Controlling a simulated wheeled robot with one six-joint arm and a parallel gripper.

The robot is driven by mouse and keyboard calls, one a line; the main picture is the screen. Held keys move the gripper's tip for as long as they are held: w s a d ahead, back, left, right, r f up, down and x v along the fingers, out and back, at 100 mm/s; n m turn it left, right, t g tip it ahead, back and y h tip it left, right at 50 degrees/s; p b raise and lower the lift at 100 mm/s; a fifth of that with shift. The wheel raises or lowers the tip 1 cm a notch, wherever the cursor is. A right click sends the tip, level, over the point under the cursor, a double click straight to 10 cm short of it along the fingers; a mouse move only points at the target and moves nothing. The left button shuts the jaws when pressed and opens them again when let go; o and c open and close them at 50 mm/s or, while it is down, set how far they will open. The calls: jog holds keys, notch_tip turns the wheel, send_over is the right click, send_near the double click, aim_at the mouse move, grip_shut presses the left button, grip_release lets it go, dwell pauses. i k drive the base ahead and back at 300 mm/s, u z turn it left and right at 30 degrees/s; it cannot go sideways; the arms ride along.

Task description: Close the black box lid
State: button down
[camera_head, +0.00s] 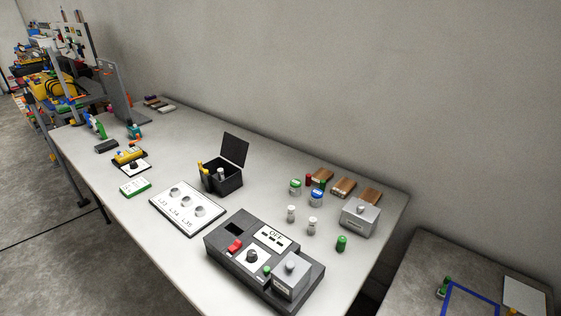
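The black box (224,187) stands on the white table, near the middle of the picture. Its lid (235,150) is open and stands up at the box's back edge, tilted slightly back. A small light-coloured vial (221,174) shows at the box opening, and a yellow-capped item (201,170) shows at its left side; whether that one is inside or beside the box is hard to tell. My gripper is not in view.
A white plate (181,221) with several round knobs lies in front of the box. A dark device (226,262) with a red switch and an OFF label stands nearer. Vials, wooden blocks (343,187) and a grey box (359,218) stand to the right. The wall rises behind.

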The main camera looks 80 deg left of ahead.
aim_at(234, 149)
jog(key=u, duration=2.85)
jog(key=k, duration=0.45)
jog(key=u, duration=0.45)
jog(key=i, duration=1)
jog(key=z, duration=0.65)
